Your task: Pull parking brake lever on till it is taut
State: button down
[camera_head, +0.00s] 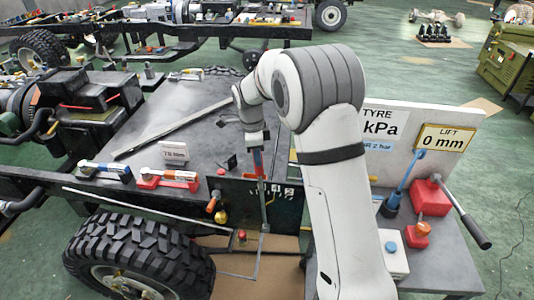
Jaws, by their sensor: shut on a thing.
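My arm reaches over the chassis from the right, and my gripper (258,161) points down at the front edge of the flat plate. It is shut on the top of the parking brake lever, close to a small red part. The thin grey lever (264,208) runs down from the gripper in front of a dark panel (285,211) with white markings. A thin rod (257,258) shows below it. The grip of the lever is mostly hidden by the fingers, and I cannot tell whether the linkage is taut.
A large tyre (130,250) stands at the lower left. Torque wrenches (168,178) lie on the plate. An orange-handled part (214,201) sticks out left of the lever. A side table at right holds a red jack (430,198) with a long handle and signs behind.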

jog(key=shift+a, duration=0.1)
jog(key=c, duration=1.1)
grip_release()
jog(key=shift+r, duration=0.1)
jog(key=r, duration=0.2)
jog(key=r+b, duration=0.1)
jog(key=r, duration=0.4)
jog(key=shift+w+a+r, duration=0.1)
jog(key=shift+a+r, duration=0.2)
jog(key=shift+a, duration=0.05)
